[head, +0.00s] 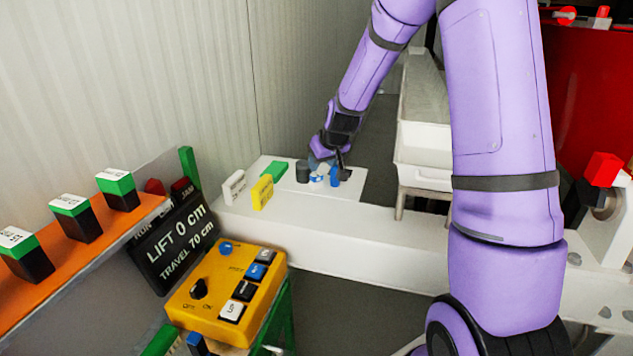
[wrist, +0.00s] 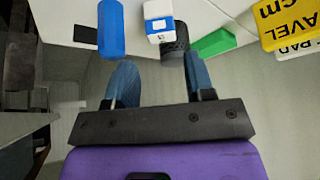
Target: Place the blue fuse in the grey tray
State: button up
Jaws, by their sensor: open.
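The blue fuse (head: 335,176) is a blue upright piece on the white bench top, beside my gripper (head: 326,161) in the head view. In the wrist view the blue fuse (wrist: 112,30) lies at the upper left, beyond the left fingertip. My gripper (wrist: 163,82) is open, with blue-grey fingers apart and nothing between them. A pale grey-white tray-like trough (head: 425,158) stands right of the bench top; I cannot tell whether it is the grey tray.
A white-and-blue piece (wrist: 160,22), a dark ribbed cylinder (wrist: 177,44) and a green block (wrist: 213,43) stand close by. Yellow (head: 262,192) and white (head: 234,187) label plates stand to the left. A yellow control box (head: 228,290) is nearer.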

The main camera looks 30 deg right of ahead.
aim_at(317, 174)
jog(key=shift+x, duration=3.5)
jog(key=shift+s+a, duration=0.1)
jog(key=shift+s, duration=0.05)
jog(key=shift+c, duration=0.2)
jog(key=c, duration=0.7)
jog(key=shift+r, duration=0.1)
jog(key=shift+r, duration=0.55)
notch_tip(317, 174, up, 2)
jog(key=shift+r, duration=0.1)
jog(key=s, duration=0.5)
jog(key=s+a+r, duration=0.1)
jog(key=s, duration=1)
jog(key=shift+a+r, duration=0.2)
jog(key=shift+a, duration=0.1)
